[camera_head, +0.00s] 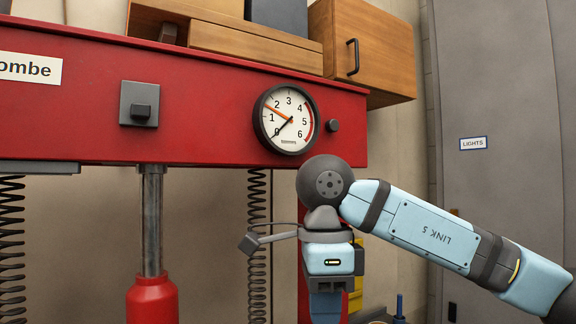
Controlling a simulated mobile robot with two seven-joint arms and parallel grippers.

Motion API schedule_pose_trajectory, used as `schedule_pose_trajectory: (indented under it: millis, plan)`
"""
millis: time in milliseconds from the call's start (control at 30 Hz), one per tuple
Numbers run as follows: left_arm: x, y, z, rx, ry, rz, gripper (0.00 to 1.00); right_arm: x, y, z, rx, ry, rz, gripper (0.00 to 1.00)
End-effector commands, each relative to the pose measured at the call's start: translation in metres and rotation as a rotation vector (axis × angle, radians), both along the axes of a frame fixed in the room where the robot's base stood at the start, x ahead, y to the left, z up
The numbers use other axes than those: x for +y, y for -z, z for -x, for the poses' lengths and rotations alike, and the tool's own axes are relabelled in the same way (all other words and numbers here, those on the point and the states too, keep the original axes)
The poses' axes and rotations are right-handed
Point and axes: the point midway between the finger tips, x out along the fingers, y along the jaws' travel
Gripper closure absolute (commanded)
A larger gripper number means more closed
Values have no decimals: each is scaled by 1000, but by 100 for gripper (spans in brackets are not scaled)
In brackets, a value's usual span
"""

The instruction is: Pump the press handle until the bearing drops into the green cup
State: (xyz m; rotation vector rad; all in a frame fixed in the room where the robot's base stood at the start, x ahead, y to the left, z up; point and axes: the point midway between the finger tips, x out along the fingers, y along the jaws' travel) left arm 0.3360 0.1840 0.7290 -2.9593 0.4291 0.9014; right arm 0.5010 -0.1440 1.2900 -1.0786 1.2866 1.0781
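The red press frame (60,105) spans the left and middle of the head view. A metal rod (152,220) runs down from its beam into a red cylinder (152,300). A round gauge (306,120) is on the beam; its black needle is near 0 and its orange one is between 1 and 2. My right arm comes in from the right, with its wrist in front of the press's right post. Its fingers are not visible, and the wrist runs to the bottom edge. My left gripper, the bearing, the green cup and the press handle cannot be made out.
Coil springs (257,255) hang beside the rod. A wooden cabinet (365,50) and boxes stand above the beam. A grey door (510,200) is at the right. A yellow thing (356,292) and a small blue thing (400,305) show partly low behind my arm.

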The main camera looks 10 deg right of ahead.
Motion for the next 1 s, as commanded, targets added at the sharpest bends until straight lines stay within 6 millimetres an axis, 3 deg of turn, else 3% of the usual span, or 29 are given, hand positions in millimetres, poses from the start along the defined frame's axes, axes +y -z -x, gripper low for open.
schedule_pose_trajectory:
  millis: [600, 1000]
  plan:
    - [0, -3, -2, 0, -4, 3, 64, 0, -3, 0, 0, -1, 0, 100]
    - [0, -40, -2, -2, -3, 1, 64, 0, -47, 0, 0, -1, 0, 100]
